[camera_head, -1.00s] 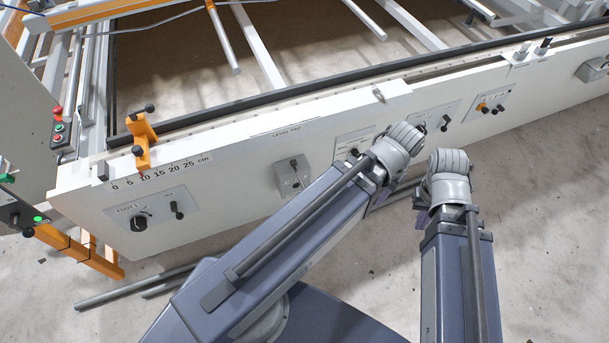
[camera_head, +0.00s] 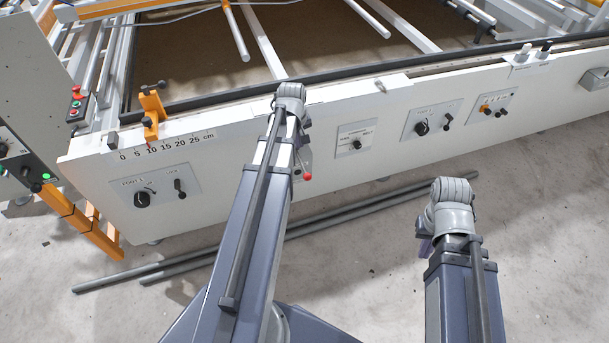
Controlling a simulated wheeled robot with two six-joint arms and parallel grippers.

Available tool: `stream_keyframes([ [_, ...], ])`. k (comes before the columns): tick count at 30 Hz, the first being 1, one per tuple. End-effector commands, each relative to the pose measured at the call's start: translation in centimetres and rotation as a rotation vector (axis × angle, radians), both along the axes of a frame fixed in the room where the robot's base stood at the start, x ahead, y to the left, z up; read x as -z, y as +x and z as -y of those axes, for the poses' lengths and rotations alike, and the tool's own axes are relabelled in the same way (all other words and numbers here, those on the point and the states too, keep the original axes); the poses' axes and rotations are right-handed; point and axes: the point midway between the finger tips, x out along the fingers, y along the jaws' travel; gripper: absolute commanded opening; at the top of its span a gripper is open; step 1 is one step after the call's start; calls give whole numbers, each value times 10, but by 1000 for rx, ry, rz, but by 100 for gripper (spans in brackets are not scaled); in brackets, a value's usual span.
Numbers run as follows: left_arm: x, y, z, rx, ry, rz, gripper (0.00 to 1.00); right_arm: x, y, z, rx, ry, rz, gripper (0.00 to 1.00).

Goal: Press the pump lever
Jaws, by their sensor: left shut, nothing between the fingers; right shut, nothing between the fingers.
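My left gripper (camera_head: 304,131) is at the front panel of the gantry, mostly hidden behind its own wrist; it is shut and empty. Just below it, a thin rod with a small red ball (camera_head: 307,176) shows beside my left arm, against a grey plate on the panel. This may be the pump lever; most of its mount is hidden by my arm, and I cannot tell whether the gripper touches it. My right gripper (camera_head: 424,244) is shut and empty, low at the right over the floor, apart from the panel and partly hidden by its wrist.
The white front panel (camera_head: 240,205) carries a knob plate at the left (camera_head: 153,193) and several more controls at the right. An orange stop (camera_head: 151,112) stands by the centimetre scale. Grey rods (camera_head: 380,203) lie on the floor below. The floor at the lower right is clear.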

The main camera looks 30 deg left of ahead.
Motion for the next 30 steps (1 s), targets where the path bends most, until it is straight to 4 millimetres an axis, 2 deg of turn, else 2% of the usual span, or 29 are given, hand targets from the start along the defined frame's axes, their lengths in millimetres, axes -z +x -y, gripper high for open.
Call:
stream_keyframes([
  [3, 1, 0, -6, -17, -3, 4, 0, 1, 0, 0, 0, 0, 0, 0],
  [17, 5, 1, -5, -14, -2, 4, 0, 5, 0, 0, 0, 0, 0, 0],
  [23, 20, 4, -6, -14, -2, 4, 0, 20, 0, 0, 0, 0, 0, 0],
  [30, 51, 11, -8, -14, -1, 3, 0, 51, 0, 0, 0, 0, 0, 0],
])
